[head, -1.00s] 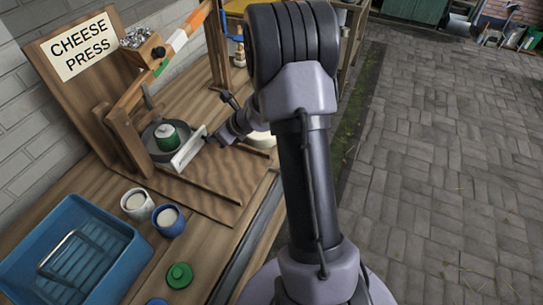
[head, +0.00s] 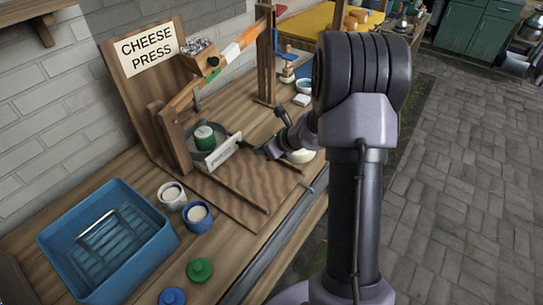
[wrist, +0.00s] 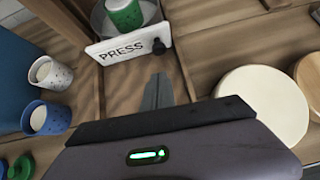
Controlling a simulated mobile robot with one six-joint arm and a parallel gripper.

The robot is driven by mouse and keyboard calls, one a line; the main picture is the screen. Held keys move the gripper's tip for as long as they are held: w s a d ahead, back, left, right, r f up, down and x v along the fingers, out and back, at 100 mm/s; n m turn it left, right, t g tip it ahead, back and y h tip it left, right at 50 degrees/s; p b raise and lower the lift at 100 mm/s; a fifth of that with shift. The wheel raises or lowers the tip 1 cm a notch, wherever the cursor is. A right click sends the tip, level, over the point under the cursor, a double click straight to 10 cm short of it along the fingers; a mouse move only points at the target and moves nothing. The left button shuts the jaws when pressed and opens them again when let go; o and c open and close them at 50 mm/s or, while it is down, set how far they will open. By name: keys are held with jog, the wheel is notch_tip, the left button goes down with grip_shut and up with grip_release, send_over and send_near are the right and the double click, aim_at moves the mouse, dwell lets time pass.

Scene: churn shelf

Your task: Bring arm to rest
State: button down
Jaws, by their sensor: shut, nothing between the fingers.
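My gripper (head: 270,151) is shut and empty. It hangs just right of the white PRESS plate (head: 217,154) of the cheese press, apart from it. In the wrist view its closed fingers (wrist: 158,92) point toward the PRESS plate (wrist: 128,47) and its dark knob. My arm reaches out over the bench, with its elbow raised high and its thick joint in the right middle of the head view.
The wooden cheese press holds a green and white tub (head: 204,138) in a grey pan. A blue basin (head: 150,257), two cups (head: 197,213) and a green lid (head: 200,270) stand nearer. A pale round cheese (wrist: 262,103) lies right of my gripper. Paving is open at right.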

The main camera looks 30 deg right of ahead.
jog(key=p+v, duration=0.2)
jog(key=v, duration=0.6)
jog(key=s+a+r+n+g, duration=0.1)
jog(key=s+a+r+n, duration=0.2)
jog(key=a+r+n, duration=0.3)
jog(key=s+a+r+n+g+y, duration=0.1)
jog(key=s+a+r+n, duration=0.25)
jog(key=a, duration=0.35)
jog(key=s+a+r+n+g, duration=0.1)
jog(key=s+a+r+n, duration=0.25)
jog(key=a+n, duration=0.3)
jog(key=s+a+r+n+h, duration=0.1)
jog(key=s+n, duration=0.5)
jog(key=s, duration=0.1)
jog(key=s+a+r+n+h, duration=0.1)
jog(key=s+a+r+n, duration=0.1)
jog(key=s+n, duration=0.3)
jog(key=shift+s+a+r+n, duration=0.2)
jog(key=shift+s+n, duration=0.2)
jog(key=shift+s, duration=0.5)
